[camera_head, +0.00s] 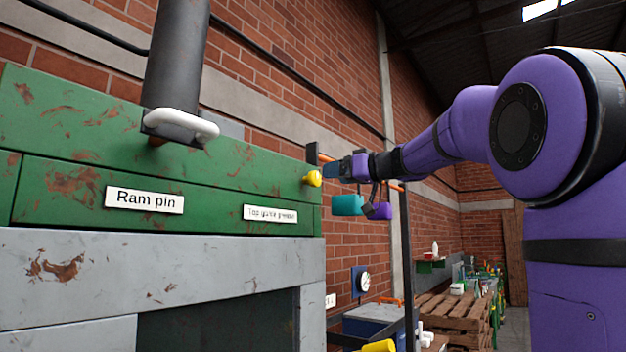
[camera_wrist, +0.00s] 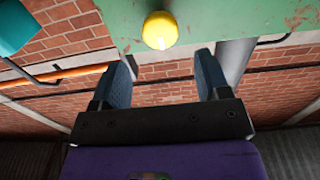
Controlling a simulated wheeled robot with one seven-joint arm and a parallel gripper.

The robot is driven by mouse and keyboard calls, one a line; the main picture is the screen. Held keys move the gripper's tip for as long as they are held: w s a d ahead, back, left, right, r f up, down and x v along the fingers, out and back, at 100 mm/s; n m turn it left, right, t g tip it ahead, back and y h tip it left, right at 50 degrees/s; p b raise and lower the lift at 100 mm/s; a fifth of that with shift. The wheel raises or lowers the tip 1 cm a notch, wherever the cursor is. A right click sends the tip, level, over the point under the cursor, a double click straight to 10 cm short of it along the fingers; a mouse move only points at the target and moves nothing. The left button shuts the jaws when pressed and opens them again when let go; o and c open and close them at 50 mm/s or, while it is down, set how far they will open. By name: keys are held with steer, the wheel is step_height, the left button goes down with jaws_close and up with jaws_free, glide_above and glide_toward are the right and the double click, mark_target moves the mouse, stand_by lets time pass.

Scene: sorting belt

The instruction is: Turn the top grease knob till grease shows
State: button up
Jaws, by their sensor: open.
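The yellow top grease knob (camera_head: 312,178) sticks out from the right end of the green machine beam (camera_head: 240,165), above the label reading "Top guide grease" (camera_head: 270,214). My gripper (camera_head: 329,170) is just right of the knob in the head view, with its fingers pointing at it. In the wrist view, my gripper (camera_wrist: 162,60) is open and empty. The yellow knob (camera_wrist: 160,30) appears beyond the fingertips, roughly centred between them, and is not gripped. No grease can be made out around the knob.
A white "Ram pin" label (camera_head: 144,199) and a white handle (camera_head: 181,124) under a dark cylinder (camera_head: 178,60) are on the left. A dark post (camera_head: 408,270) stands right of the machine. Wooden pallets (camera_head: 455,310) lie further back. A brick wall is behind.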

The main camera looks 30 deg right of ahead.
mark_target(317, 177)
steer(key=x, duration=0.8)
steer(key=shift+f, duration=0.1)
steer(key=shift+s, duration=0.1)
steer(key=c, duration=0.9)
